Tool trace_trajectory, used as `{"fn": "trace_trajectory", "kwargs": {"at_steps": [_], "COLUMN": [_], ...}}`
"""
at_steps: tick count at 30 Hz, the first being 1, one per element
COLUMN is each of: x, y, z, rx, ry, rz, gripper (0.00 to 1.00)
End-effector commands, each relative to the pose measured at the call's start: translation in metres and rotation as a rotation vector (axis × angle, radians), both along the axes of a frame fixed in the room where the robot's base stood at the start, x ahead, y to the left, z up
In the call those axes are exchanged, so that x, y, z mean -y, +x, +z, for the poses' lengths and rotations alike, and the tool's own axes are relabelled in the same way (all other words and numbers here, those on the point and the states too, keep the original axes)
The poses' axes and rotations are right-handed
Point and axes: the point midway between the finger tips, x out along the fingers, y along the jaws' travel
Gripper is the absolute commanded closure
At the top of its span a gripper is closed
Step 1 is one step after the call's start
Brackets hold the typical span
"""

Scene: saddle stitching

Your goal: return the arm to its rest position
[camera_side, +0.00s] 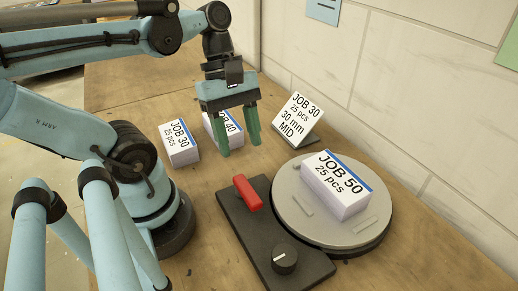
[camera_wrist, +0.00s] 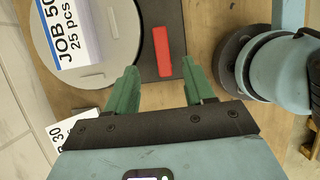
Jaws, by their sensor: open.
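My gripper (camera_side: 239,139) is open and empty, with two green fingers pointing down above the wooden table. In the side view it hangs in front of the JOB 40 box, which it partly hides, and to the left of the sign.
The JOB 50 box (camera_side: 337,187) sits on the round grey plate (camera_side: 290,206). A black panel (camera_side: 240,215) with a red lever (camera_side: 247,192) and a knob (camera_side: 284,260) lies beside it. JOB 30 (camera_side: 180,145) and JOB 40 (camera_side: 232,122) boxes and a tilted sign (camera_side: 298,117) stand behind.

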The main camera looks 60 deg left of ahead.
Motion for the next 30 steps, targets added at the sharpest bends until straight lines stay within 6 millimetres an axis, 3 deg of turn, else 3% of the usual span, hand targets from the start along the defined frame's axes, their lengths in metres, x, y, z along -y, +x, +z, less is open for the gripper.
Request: {"fn": "trace_trajectory", "kwargs": {"at_steps": [7, 19, 23, 30], "x": [-0.004, -0.006, -0.012, -0.023], "y": [0.000, 0.005, 0.021, 0.066], "z": [0.010, 0.005, -0.007, -0.023], "rx": [0.000, 0.053, 0.208, 0.564], "ry": [0.000, 0.032, 0.131, 0.453], "rz": [0.000, -0.067, -0.275, -0.876], "gripper": [0.47, 0.47, 0.47, 0.47]}}
